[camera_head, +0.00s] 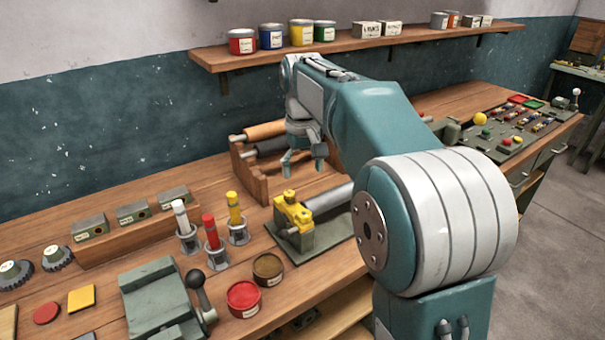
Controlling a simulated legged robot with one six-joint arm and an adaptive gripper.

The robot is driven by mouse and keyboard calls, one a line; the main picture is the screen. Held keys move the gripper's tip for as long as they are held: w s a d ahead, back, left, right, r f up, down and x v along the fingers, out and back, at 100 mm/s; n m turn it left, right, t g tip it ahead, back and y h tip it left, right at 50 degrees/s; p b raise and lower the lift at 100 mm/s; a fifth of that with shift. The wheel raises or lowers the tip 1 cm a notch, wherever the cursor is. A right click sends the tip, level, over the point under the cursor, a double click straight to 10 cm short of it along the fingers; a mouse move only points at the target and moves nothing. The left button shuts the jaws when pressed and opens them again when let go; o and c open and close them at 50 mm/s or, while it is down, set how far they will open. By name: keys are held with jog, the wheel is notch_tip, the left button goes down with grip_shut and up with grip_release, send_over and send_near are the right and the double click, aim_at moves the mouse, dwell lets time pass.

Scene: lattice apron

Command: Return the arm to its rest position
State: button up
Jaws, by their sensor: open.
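My arm rises from the lower right, bends at a large grey-and-teal joint and reaches forward over the workbench (330,278). My gripper (303,170) hangs at its far end, fingers pointing down and apart, with nothing between them. It is above the bench, in front of a wooden rack (250,175) that holds rollers. Its fingers look above the yellow-topped device (293,215); the exact height is hard to tell. My arm hides part of the bench behind it.
A shelf (215,61) with paint cans and small boxes runs along the wall above. Three coloured handles (211,232) stand upright in holders. A grey-green block with a lever (160,300) and open tins (243,298) are nearer. A control panel (510,130) lies at right. Open floor (565,230) is at far right.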

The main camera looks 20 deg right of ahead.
jog(key=shift+s, duration=0.1)
jog(key=s+r+t, duration=0.2)
jog(key=s+t, duration=0.1)
jog(key=s, duration=0.9)
jog(key=s+f+t, duration=0.1)
jog(key=s+f, duration=0.2)
jog(key=s, duration=0.4)
jog(key=s+f+m+t, duration=0.1)
jog(key=s+f, duration=0.3)
jog(key=s, duration=0.3)
jog(key=shift+s+a+f+t, duration=0.15)
jog(key=shift+a+t, duration=0.15)
jog(key=shift+a, duration=0.05)
jog(key=c, duration=0.4)
jog(key=shift+o, duration=0.2)
